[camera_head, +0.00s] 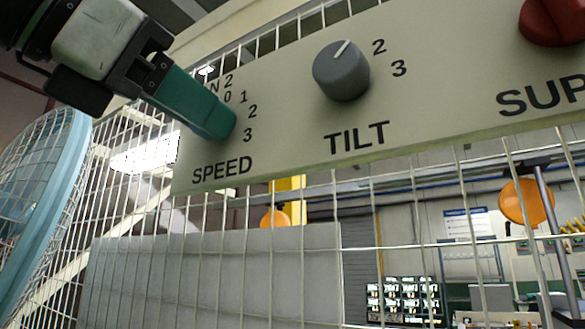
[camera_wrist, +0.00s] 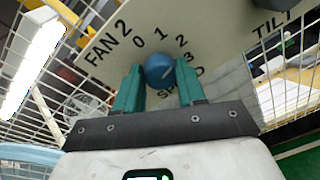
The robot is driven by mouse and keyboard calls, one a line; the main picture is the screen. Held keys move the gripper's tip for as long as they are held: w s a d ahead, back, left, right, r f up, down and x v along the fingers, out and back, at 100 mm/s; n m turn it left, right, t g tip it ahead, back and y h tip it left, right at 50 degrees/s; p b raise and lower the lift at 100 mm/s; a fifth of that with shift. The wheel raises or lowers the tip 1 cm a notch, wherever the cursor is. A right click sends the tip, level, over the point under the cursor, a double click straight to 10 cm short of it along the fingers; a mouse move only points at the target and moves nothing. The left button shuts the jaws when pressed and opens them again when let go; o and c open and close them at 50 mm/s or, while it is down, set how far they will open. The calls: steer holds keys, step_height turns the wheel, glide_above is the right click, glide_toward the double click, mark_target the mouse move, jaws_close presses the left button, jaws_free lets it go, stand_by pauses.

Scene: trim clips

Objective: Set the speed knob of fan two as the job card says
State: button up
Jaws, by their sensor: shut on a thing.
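The FAN 2 speed knob (camera_wrist: 160,70) is round and blue, on a pale panel (camera_wrist: 215,30) marked 0, 1, 2 and 3. My gripper (camera_wrist: 161,84) has its green fingers on both sides of this knob, shut on it. A short pale line on the knob's face points roughly rightward, toward the 3 side; its exact setting is hard to read. In the head view my gripper (camera_head: 218,122) reaches the panel (camera_head: 290,120) from the upper left, above the word SPEED, and hides the knob. No readable job card shows.
A grey TILT knob (camera_head: 342,72) sits right of the speed scale. A red knob (camera_head: 552,22) is farther right above lettering cut off at SUP. The panel hangs on white wire mesh. A blue fan guard (camera_head: 40,200) stands at left. A sheet (camera_head: 466,224) on the far wall is unreadable.

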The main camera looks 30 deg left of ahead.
steer(key=shift+f+m+y+b, duration=0.1)
steer(key=shift+m+y+b, duration=0.3)
steer(key=shift+m, duration=1.65)
steer(key=shift+m+y+b, duration=0.3)
steer(key=shift+m+y, duration=0.1)
steer(key=shift+m, duration=1.65)
steer(key=o, duration=1.1)
steer(key=shift+d, duration=0.1)
steer(key=shift+c, duration=0.2)
steer(key=s+r+b, duration=0.1)
steer(key=s+b, duration=0.1)
steer(key=s, duration=0.8)
steer(key=shift+s+r, duration=0.15)
steer(key=shift+s, duration=0.2)
